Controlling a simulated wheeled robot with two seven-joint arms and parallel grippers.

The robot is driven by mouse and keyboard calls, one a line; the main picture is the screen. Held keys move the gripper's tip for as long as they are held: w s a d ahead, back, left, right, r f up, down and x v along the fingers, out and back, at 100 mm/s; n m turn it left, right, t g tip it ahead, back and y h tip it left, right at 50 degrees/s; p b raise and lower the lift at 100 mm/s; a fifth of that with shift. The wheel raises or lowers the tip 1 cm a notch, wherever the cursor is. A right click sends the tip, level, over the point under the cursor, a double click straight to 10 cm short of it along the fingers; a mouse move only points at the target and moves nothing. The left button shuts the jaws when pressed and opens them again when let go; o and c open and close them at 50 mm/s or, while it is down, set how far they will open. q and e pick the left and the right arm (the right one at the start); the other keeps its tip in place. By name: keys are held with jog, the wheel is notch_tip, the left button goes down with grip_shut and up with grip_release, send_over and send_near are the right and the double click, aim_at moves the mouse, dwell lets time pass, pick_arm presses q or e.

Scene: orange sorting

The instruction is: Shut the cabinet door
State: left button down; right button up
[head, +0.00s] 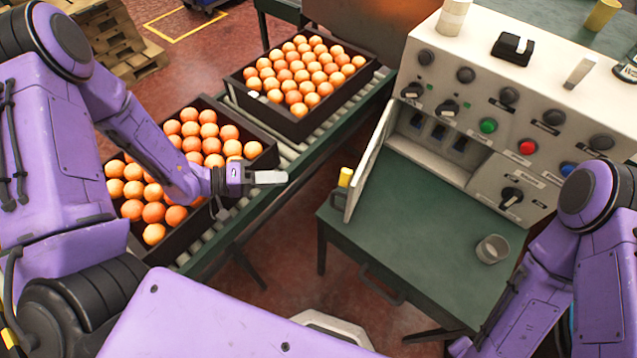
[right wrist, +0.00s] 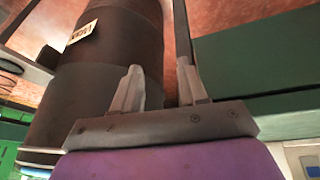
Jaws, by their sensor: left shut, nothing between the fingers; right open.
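The cabinet door (head: 371,158) is a pale panel on the left side of the control cabinet (head: 480,120). It stands open, swung out toward me along the left edge of the green worktop. The cabinet opening (head: 435,135) behind it shows dark blue parts inside.
Two dark crates of oranges (head: 265,155) (head: 375,75) stand on the roller conveyor (head: 290,160). A small cup (head: 492,249) stands on the green worktop (head: 420,215). A dark cylinder (right wrist: 105,75) is close behind my right fingers. A gap of floor separates conveyor and worktop.

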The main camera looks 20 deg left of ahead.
pick_arm(q)
jog(key=w+d+f, duration=0.2)
jog(key=d+f, duration=0.1)
jog(key=d, duration=0.6)
jog(key=shift+w+d, duration=0.15)
jog(key=shift+w, duration=0.05)
